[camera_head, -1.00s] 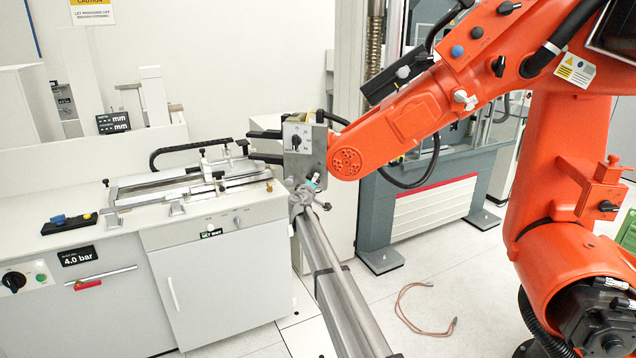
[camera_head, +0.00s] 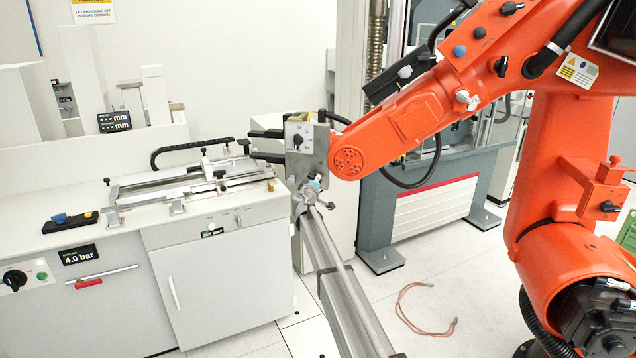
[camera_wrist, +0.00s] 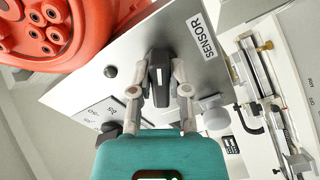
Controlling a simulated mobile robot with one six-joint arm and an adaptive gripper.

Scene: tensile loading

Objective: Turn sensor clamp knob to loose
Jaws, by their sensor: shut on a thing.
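The sensor clamp knob (camera_wrist: 159,72) is a dark, elongated knob on a pale metal plate, beside a white label reading SENSOR (camera_wrist: 202,38). My gripper (camera_wrist: 161,82) has one finger on each side of the knob and is shut on it. Its teal body fills the lower middle of the wrist view. In the head view my gripper (camera_head: 313,184) is small, just below the grey metal plate (camera_head: 314,158) at the end of the orange arm. I cannot make out the knob there. I cannot read its setting in the wrist view.
A box with a black dial (camera_head: 297,141) sits on the plate above my gripper. A white bench with a metal slide fixture (camera_head: 195,185) stands to the left. A brown cable (camera_head: 425,308) lies on the floor, with clear floor around it.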

